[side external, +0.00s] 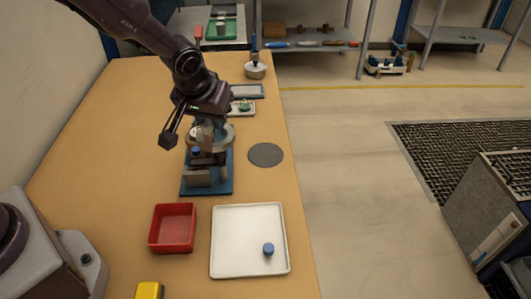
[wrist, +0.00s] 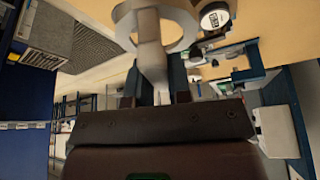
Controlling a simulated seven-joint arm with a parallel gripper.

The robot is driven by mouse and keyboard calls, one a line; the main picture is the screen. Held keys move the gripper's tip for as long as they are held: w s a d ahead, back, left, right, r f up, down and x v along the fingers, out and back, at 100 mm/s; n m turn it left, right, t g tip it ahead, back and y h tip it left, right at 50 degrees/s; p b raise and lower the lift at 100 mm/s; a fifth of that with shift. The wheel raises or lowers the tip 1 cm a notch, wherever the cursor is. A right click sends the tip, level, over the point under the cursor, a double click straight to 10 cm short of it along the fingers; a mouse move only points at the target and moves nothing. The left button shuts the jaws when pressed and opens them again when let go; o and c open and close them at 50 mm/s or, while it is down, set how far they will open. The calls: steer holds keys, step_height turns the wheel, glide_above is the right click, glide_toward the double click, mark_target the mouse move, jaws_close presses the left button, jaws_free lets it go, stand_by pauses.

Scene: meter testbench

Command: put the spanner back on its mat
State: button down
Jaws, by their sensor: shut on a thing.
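The spanner is a pale metal ring with a short handle (wrist: 152,60). In the wrist view my gripper (wrist: 154,92) is shut on the handle, with a dark finger on either side. In the side view my gripper (side external: 207,122) is above the blue-based test stand (side external: 207,188), and the spanner's ring (side external: 224,138) shows just below it, at the stand's top. I cannot tell whether the ring touches the stand. A flat round dark grey mat (side external: 265,155) lies bare on the bench, right of the stand. A round white-faced meter (wrist: 215,17) shows beside the ring in the wrist view.
A red tray (side external: 172,228) and a white tray (side external: 237,245) with a blue cap (side external: 268,249) stand in front. A yellow block (side external: 149,290) is at the near edge. Behind are a small tray (side external: 242,107), a dark rectangular tray (side external: 247,91) and a bowl (side external: 255,71).

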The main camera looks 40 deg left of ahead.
steer(key=shift+w+d+f, duration=0.25)
steer(key=shift+w+f, duration=1.9)
steer(key=shift+w, duration=0.2)
steer(key=shift+w+d+f, duration=0.3)
steer(key=shift+w+f, duration=1.85)
steer(key=shift+w, duration=0.15)
steer(key=shift+w+d+f, duration=0.25)
steer(key=shift+w+f, duration=1.9)
steer(key=shift+w, duration=0.2)
steer(key=shift+f, duration=0.15)
steer(key=c, duration=1.1)
jaws_free()
steer(key=shift+o, duration=0.2)
